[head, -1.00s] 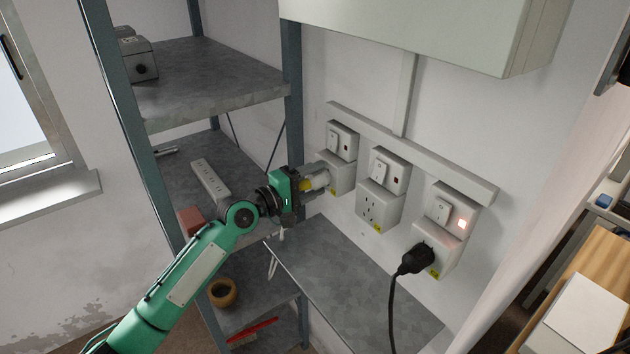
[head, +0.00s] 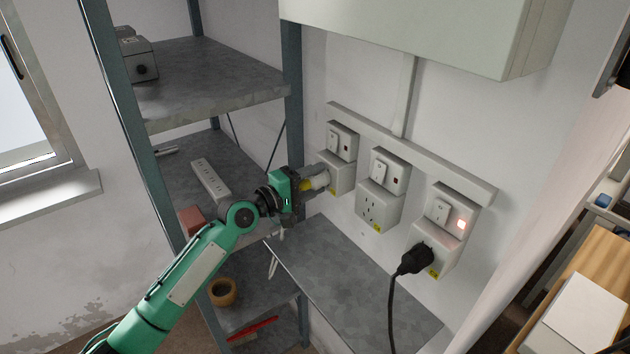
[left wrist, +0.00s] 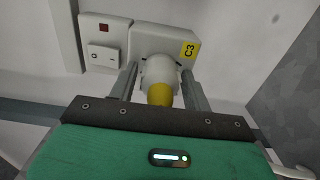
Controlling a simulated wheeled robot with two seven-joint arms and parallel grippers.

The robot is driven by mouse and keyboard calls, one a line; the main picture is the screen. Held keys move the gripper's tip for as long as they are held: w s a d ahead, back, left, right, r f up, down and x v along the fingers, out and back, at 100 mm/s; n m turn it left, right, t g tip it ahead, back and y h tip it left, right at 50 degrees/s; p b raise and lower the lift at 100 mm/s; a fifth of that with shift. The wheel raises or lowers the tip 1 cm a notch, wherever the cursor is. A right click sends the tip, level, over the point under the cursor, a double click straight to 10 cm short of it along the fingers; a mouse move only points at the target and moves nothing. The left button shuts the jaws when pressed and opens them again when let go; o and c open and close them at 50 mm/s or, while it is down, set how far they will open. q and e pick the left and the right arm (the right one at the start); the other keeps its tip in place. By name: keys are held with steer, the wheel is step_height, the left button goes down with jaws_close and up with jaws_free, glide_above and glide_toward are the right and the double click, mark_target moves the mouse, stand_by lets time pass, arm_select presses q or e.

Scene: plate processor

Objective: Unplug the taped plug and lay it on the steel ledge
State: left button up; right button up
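A pale plug with a yellow taped end (head: 320,182) sits at the left wall socket (head: 341,174). In the left wrist view the plug's yellow end (left wrist: 160,95) faces me, with the white socket box (left wrist: 163,43) and its yellow C3 label behind it. My left gripper (head: 313,181) is at this plug, one finger on each side of it; a narrow gap shows beside the left finger in the wrist view. The fingers look open around the plug. The steel ledge (head: 345,285) is bare, below the sockets. My right gripper is out of view.
The middle socket (head: 379,205) is empty. A black plug (head: 415,258) with a hanging cord is in the right socket, whose switch light glows. A shelf rack with a white power strip (head: 210,180) stands left. A wall cabinet (head: 430,30) overhangs above.

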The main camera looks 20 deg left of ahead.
mark_target(304, 186)
arm_select(q)
jaws_close()
steer(key=shift+v, duration=3)
